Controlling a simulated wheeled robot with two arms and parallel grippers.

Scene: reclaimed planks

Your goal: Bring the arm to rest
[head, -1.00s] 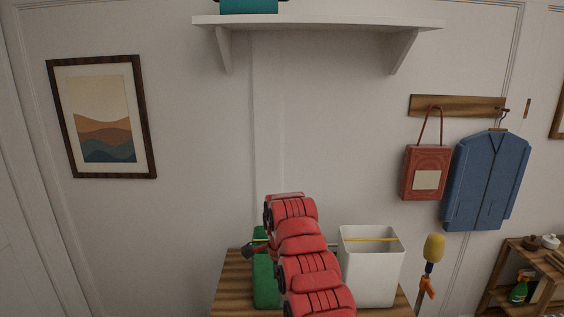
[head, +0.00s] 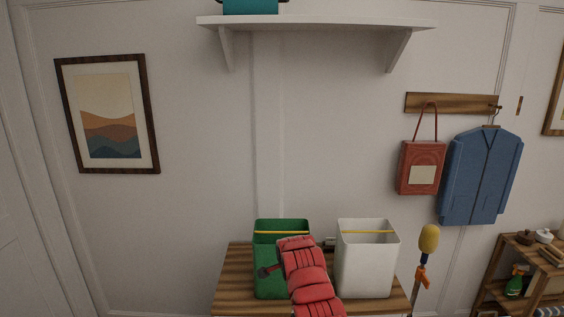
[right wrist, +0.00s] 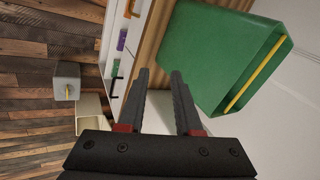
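My right arm, in red padded covers, reaches up from the bottom middle of the head view. The green bin (right wrist: 205,65) lies to the right of the fingers there. My left gripper is in neither view.
The green bin (head: 265,287) and a white bin (head: 366,270) stand on a wooden-topped cabinet (head: 235,282). A yellow-headed tool (head: 429,238) stands right of the cabinet. A white shelf (head: 320,22) is above. The wall space between is clear.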

